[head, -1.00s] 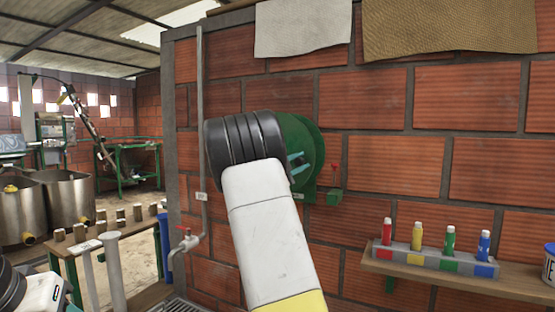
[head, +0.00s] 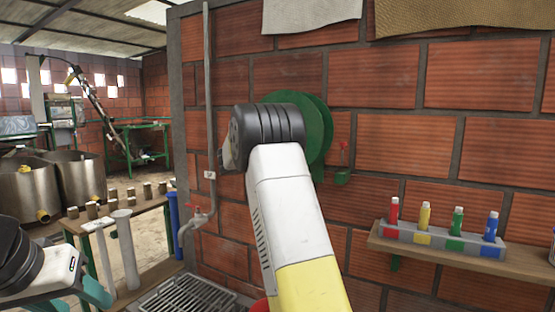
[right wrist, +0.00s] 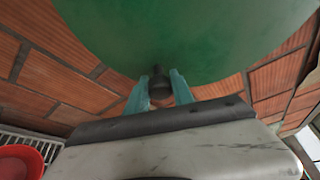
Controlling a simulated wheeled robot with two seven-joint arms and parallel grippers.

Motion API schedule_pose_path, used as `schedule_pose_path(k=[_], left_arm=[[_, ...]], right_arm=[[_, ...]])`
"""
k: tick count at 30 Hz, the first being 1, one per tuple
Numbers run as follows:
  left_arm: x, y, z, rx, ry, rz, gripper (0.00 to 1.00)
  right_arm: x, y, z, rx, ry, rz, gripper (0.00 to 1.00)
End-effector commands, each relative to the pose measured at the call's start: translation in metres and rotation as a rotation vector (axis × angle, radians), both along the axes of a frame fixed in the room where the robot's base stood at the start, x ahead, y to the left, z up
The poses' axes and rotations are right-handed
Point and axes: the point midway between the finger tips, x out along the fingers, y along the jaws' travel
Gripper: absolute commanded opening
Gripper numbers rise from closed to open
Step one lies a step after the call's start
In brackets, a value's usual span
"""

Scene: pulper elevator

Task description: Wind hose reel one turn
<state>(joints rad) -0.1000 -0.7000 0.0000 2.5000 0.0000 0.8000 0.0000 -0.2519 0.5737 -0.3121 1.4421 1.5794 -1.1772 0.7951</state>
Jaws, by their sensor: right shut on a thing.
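The green hose reel (head: 318,125) is mounted on the brick wall, partly hidden behind my right arm in the head view. Its round green face fills the top of the right wrist view (right wrist: 190,35). A dark crank knob (right wrist: 160,82) sticks out below that face. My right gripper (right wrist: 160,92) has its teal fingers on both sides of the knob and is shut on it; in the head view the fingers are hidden. My left gripper (head: 96,293) is partly in view at the lower left of the head view, away from the reel. Its jaw gap cannot be made out.
A shelf (head: 440,250) with several coloured bottles is on the wall at right. A pipe with a red-handled tap (head: 197,217) runs down at left. A metal grate (head: 185,298) and a red basin (right wrist: 20,160) lie below. A bench (head: 130,231) stands at left.

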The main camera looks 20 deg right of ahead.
Motion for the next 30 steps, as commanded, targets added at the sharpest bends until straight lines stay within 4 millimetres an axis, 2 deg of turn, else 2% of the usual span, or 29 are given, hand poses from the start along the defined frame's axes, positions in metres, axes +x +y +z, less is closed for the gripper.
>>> schedule_pose_path(k=[6,15,30], left_arm=[[0.0,0.0,0.0,0.0,0.0,0.0,0.5],[0.0,0.0,0.0,0.0,0.0,0.0,0.5],[0.0,0.0,0.0,0.0,0.0,0.0,0.5]], right_arm=[[0.015,0.013,-0.01,0.127,-0.141,-0.001,0.0],[0.031,0.027,-0.015,0.248,-0.283,0.0,0.0],[0.039,0.034,-0.015,0.309,-0.355,0.001,0.0]])
